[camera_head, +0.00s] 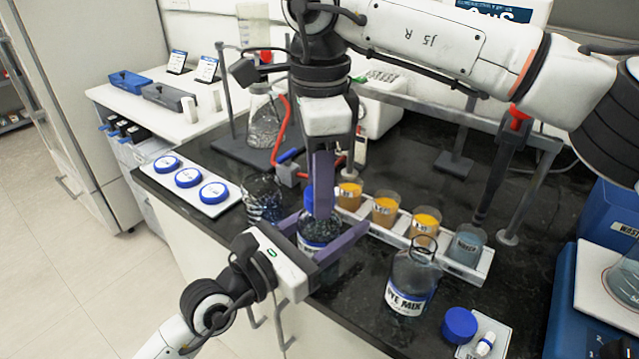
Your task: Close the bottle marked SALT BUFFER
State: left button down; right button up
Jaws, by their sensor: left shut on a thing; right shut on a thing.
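A clear glass bottle (309,244) with a white and dark label stands near the front edge of the black bench. Its label is partly hidden, so I cannot read the name. My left gripper (325,233) is shut on the bottle body from the front, one purple finger on each side. My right gripper (322,196) points straight down from above and is shut on a blue screw cap (308,198) at the bottle's mouth. The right fingers hide much of the cap, and I cannot tell whether it is seated on the neck.
An open DYE MIX bottle (410,283) stands to the right, with a loose blue cap (459,325) near it. A rack (448,262) of beakers is behind. A glass vessel (262,199) and a white tray with blue lids (213,207) are left.

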jog(key=m, duration=1.3)
jog(key=shift+m, duration=0.3)
jog(key=m, duration=0.6)
jog(key=shift+m, duration=0.3)
jog(key=m, duration=0.6)
jog(key=shift+m, duration=0.4)
jog(key=o, duration=1.2)
jog(key=shift+o, duration=0.2)
notch_tip(320, 180, up, 12)
